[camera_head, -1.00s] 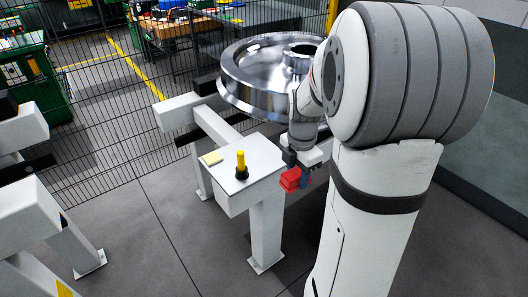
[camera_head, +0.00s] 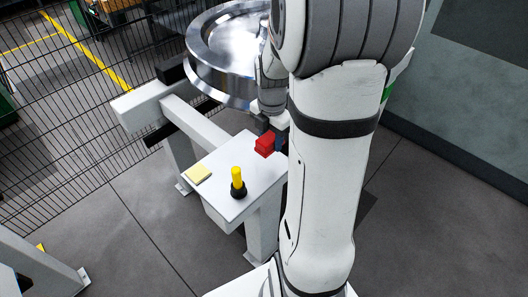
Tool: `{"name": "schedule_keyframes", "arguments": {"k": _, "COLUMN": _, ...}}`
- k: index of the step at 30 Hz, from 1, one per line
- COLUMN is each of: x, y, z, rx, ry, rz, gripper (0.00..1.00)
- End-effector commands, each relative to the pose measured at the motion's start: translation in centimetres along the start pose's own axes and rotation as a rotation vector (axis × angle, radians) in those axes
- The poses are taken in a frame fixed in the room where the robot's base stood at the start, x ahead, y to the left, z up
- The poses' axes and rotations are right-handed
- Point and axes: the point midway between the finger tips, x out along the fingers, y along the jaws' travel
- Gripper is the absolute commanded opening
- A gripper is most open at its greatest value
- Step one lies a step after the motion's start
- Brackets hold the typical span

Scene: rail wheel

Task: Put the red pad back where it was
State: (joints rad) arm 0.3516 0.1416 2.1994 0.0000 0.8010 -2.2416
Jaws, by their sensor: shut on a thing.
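The red pad (camera_head: 265,144) is a small red block at the back right of the white stand top (camera_head: 219,206). My gripper (camera_head: 276,141) is shut on the red pad, at its right side. The gripper is partly hidden behind my own arm, so its fingers show only in part. I cannot tell whether the pad touches the stand top or is held just above it.
A yellow-handled tool with a black base (camera_head: 237,183) stands upright on the stand top. A large steel wheel (camera_head: 203,72) sits behind on white supports (camera_head: 146,102). A wire fence (camera_head: 50,130) is at left.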

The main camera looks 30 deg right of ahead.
Motion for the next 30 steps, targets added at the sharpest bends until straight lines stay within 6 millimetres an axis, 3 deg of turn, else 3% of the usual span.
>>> {"name": "schedule_keyframes", "arguments": {"k": 3, "x": 2.0, "y": 0.2, "z": -0.4, "rx": -0.011, "ry": 0.002, "rz": -0.003, "gripper": 0.19}}
{"name": "schedule_keyframes", "arguments": {"k": 15, "x": 6.5, "y": 0.6, "z": -0.8, "rx": -0.025, "ry": 0.001, "rz": -0.001, "gripper": 0.19}}
{"name": "schedule_keyframes", "arguments": {"k": 27, "x": 7.1, "y": 0.7, "z": -0.8, "rx": -0.026, "ry": 0.000, "rz": 0.001, "gripper": 0.19}}
{"name": "schedule_keyframes", "arguments": {"k": 28, "x": 7.0, "y": 0.7, "z": -0.8, "rx": -0.026, "ry": -0.001, "rz": 0.001, "gripper": 0.42}}
{"name": "schedule_keyframes", "arguments": {"k": 30, "x": 7.0, "y": 0.7, "z": -0.9, "rx": -0.027, "ry": 0.000, "rz": 0.001, "gripper": 0.48}}
